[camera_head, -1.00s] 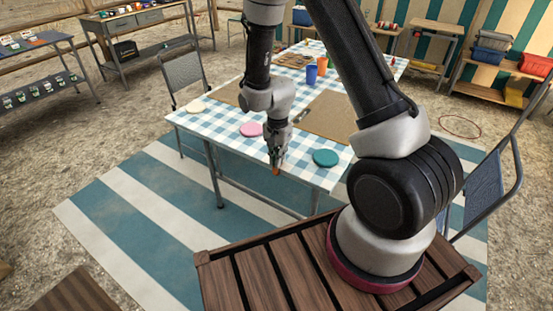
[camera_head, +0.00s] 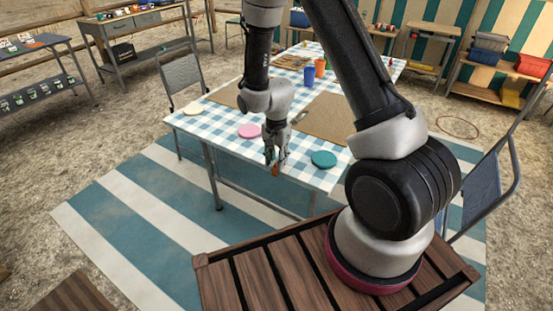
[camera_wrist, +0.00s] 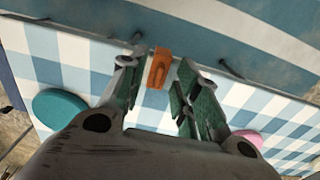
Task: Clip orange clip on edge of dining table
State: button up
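The orange clip (camera_wrist: 158,68) sits at the near edge of the dining table (camera_wrist: 60,50), lying across the rim of the checked cloth. It also shows small in the head view (camera_head: 275,171), just below my gripper. My gripper (camera_head: 275,158) is open, its green-padded fingers spread on either side of the clip. In the wrist view my gripper (camera_wrist: 158,66) shows a gap between each finger and the clip, so nothing is held. How far the clip's jaws reach around the tabletop cannot be told.
A teal disc (camera_head: 323,159) lies right of my gripper and a pink disc (camera_head: 249,131) left of it. Brown mats, an orange cup (camera_head: 320,67) and a blue cup (camera_head: 309,75) stand farther back. A folding chair (camera_head: 182,75) is at the left.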

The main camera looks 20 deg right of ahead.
notch_tip(320, 180, up, 12)
jog(key=s+d+r+n+t, duration=0.2)
jog(key=s+d+r+n, duration=0.2)
jog(key=s+r, duration=0.7)
jog(key=s+d+r+n+t, duration=0.2)
jog(key=s+d+r+n, duration=0.3)
jog(key=s+r, duration=0.7)
jog(key=shift+d+r+n, duration=0.2)
jog(key=shift+r+n, duration=0.35)
jog(key=shift+n, duration=0.35)
